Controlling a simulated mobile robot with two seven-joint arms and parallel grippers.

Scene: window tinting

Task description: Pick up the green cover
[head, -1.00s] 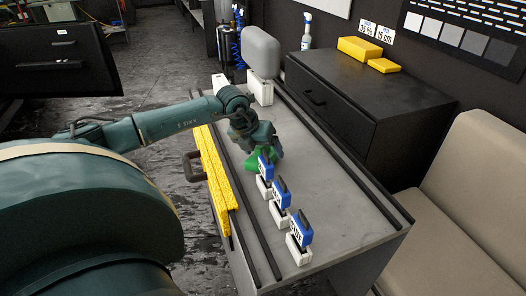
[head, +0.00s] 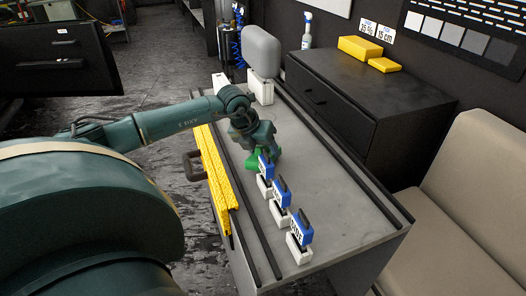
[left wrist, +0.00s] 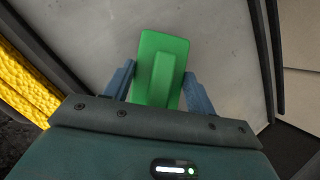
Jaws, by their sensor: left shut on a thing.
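The green cover (head: 253,160) shows in the head view at the left side of the grey cart top, partly hidden by my left gripper (head: 262,152) and a blue-topped block. In the left wrist view the green cover (left wrist: 159,65) lies between the two blue-grey fingers of my left gripper (left wrist: 158,88), with its raised middle ridge facing the camera. The left gripper is shut on it. Whether the cover touches the cart top is hard to tell. My right gripper is not in view.
Several white blocks with blue labelled tops (head: 302,232) stand in a row close by on the cart (head: 335,215). Dark rails run along its edges. A yellow strip (head: 215,170) lies along the left side. A grey rounded pad (head: 262,52) stands behind. The cart's middle is clear.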

